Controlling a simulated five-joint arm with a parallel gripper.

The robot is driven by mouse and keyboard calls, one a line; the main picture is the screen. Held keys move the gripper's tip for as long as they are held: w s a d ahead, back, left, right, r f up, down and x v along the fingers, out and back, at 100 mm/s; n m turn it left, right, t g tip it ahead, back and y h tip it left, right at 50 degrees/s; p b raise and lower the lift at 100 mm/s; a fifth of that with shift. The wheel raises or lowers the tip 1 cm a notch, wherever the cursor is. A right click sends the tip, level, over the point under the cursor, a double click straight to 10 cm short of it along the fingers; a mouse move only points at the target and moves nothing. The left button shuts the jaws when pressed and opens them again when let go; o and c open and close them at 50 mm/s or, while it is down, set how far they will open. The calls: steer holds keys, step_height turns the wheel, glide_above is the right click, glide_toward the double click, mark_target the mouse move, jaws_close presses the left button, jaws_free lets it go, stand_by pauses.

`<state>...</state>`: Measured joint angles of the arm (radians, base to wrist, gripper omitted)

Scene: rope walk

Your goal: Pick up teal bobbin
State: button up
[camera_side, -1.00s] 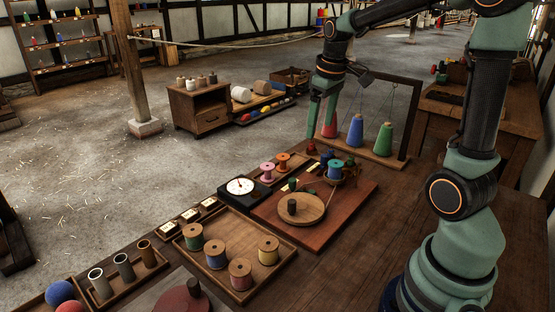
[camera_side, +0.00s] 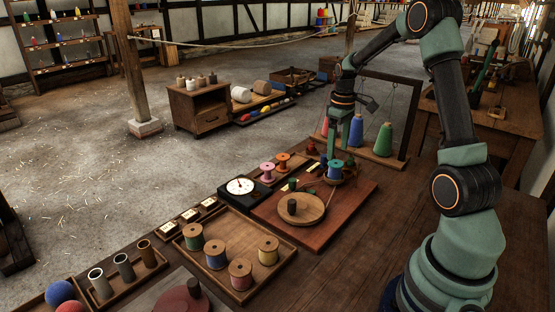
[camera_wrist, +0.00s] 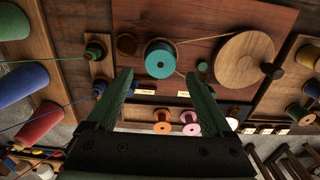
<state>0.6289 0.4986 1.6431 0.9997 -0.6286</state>
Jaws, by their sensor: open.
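The teal bobbin (camera_side: 335,169) stands upright on the reddish-brown board (camera_side: 292,235), behind the round wooden disc (camera_side: 310,210). In the wrist view I see the teal bobbin's round top (camera_wrist: 161,60) with its dark centre hole, just beyond and between my fingertips. A cord runs from it to the disc (camera_wrist: 236,60). My gripper (camera_side: 341,150) points down, its fingers just above and behind the teal bobbin in the side view. In the wrist view my gripper (camera_wrist: 158,76) is open and empty, a finger on either side and apart from the bobbin.
Orange (camera_wrist: 162,127) and pink (camera_wrist: 192,129) spools stand close to the board. A rack with red, blue (camera_side: 356,132) and green (camera_side: 384,140) cones stands behind my gripper. A dial scale (camera_side: 241,187) and a tray of several spools (camera_side: 290,254) lie nearer the camera.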

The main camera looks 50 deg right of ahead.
mark_target(336, 163)
steer(key=shift+f, duration=3)
steer(key=shift+c, duration=0.3)
steer(key=c, duration=0.9)
steer(key=shift+r, duration=4.05)
